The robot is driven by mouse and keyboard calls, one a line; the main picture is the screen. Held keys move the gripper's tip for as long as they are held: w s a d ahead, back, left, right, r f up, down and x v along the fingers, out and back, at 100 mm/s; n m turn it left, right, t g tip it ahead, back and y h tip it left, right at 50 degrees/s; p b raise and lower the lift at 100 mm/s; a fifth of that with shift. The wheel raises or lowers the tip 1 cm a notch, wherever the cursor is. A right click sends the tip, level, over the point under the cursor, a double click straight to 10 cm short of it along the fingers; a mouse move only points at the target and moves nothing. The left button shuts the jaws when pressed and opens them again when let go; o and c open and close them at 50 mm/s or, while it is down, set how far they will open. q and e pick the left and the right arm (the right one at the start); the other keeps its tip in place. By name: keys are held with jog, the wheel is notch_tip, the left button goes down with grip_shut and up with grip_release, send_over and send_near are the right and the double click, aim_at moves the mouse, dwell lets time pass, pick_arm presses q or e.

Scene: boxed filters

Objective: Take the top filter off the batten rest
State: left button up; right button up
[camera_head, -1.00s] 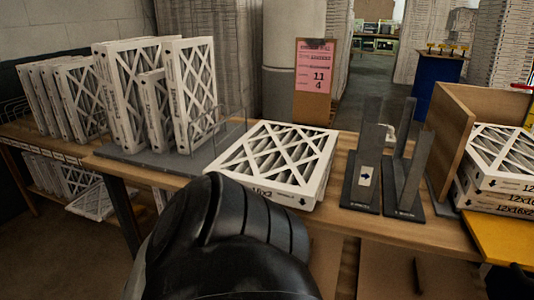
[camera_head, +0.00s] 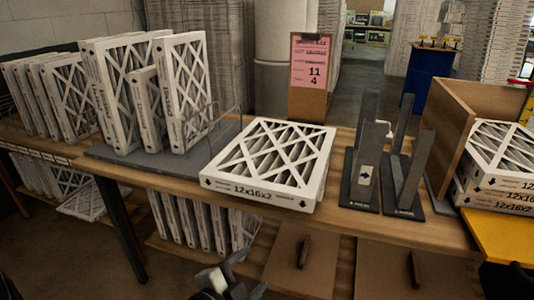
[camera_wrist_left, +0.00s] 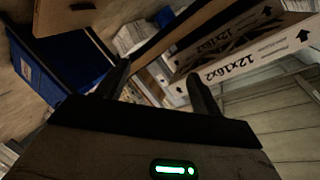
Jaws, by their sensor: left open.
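A white filter (camera_head: 268,165) marked 12x16x2 lies flat at the bench's middle. Whatever is beneath it is hidden, and I cannot make out a batten rest. At the right, more flat filters (camera_head: 503,165) are stacked beside a wooden panel. My left gripper (camera_head: 246,272) is at the bottom edge of the head view, below and in front of the bench, apart from the flat filter. In the left wrist view its two fingers (camera_wrist_left: 160,85) are spread with nothing between them. A filter marked 12x16x2 (camera_wrist_left: 240,55) shows beyond them at upper right. My right gripper is not in view.
Upright filters (camera_head: 135,90) stand on a grey base with a wire guard left of the flat filter. Dark upright brackets (camera_head: 365,160) stand to its right. A pink card (camera_head: 309,62) stands behind. More filters (camera_head: 200,215) fill the lower shelf.

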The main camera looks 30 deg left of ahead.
aim_at(247, 192)
pick_arm(q)
jog(key=w+a+r+m+t+y, duration=0.2)
jog(key=w+a+r+m+t, duration=0.1)
jog(key=a+r+m, duration=0.4)
jog(key=shift+n, duration=0.4)
jog(key=w, duration=0.3)
jog(key=w+a, duration=0.1)
jog(key=w, duration=0.2)
jog(key=w+a+r+p, duration=0.1)
jog(key=w, duration=0.2)
jog(key=shift+a, duration=0.2)
jog(key=shift+w+a+r, duration=0.1)
jog(key=shift+w+a, duration=0.1)
jog(key=shift+w, duration=0.85)
jog(key=shift+w+a, duration=0.15)
jog(key=shift+w, duration=0.9)
jog(key=shift+w+a+r, duration=0.1)
jog(key=shift+w+a, duration=0.1)
jog(key=shift+w, duration=0.85)
jog(key=c, duration=1.2)
